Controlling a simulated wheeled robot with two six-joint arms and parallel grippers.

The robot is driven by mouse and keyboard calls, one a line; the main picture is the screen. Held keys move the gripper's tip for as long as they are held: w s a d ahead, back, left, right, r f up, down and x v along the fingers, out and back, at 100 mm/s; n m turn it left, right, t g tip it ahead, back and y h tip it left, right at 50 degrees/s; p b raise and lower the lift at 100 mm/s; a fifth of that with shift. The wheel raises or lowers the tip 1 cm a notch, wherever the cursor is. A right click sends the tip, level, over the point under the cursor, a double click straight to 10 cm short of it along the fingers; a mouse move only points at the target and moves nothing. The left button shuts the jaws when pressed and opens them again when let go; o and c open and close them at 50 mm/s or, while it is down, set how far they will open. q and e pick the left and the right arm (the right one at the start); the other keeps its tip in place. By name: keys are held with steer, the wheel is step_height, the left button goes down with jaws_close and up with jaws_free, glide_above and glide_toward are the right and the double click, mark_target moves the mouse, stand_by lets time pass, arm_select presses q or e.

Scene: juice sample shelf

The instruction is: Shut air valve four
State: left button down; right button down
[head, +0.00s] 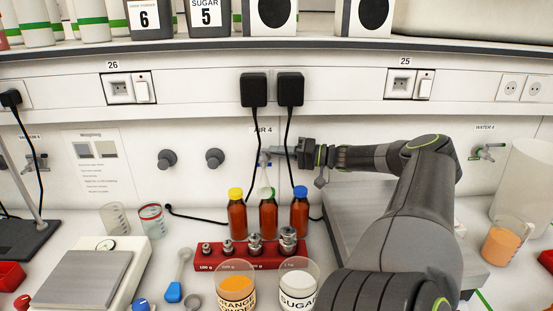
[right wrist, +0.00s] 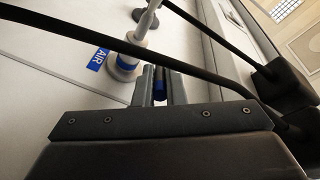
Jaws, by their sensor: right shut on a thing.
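The air valve four (head: 264,158) is on the back wall under the label "AIR 4" (head: 263,130). It has a blue part and a pale metal body. In the right wrist view the valve body (right wrist: 126,62) stands out from the wall beside a blue "AIR" label (right wrist: 97,60). My right gripper (head: 272,151) reaches the valve from the right. In the right wrist view its fingers (right wrist: 160,85) are shut on the blue valve handle (right wrist: 161,88). The fingers hide part of the handle. My left gripper is not in view.
Two black plugs (head: 254,89) hang above the valve, and their cables run down past my right gripper. A red weight block (head: 250,258) lies in front. A water valve (head: 487,152) is at the right.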

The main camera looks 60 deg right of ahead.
steer(key=shift+d, duration=0.1)
stand_by(0.4)
steer(key=c, duration=1.5)
jaws_free()
steer(key=shift+s+d, duration=0.1)
steer(key=shift+s, duration=0.45)
steer(key=p+v, duration=0.2)
steer(key=v, duration=1.4)
steer(key=shift+d, duration=0.2)
steer(key=shift+s, duration=0.1)
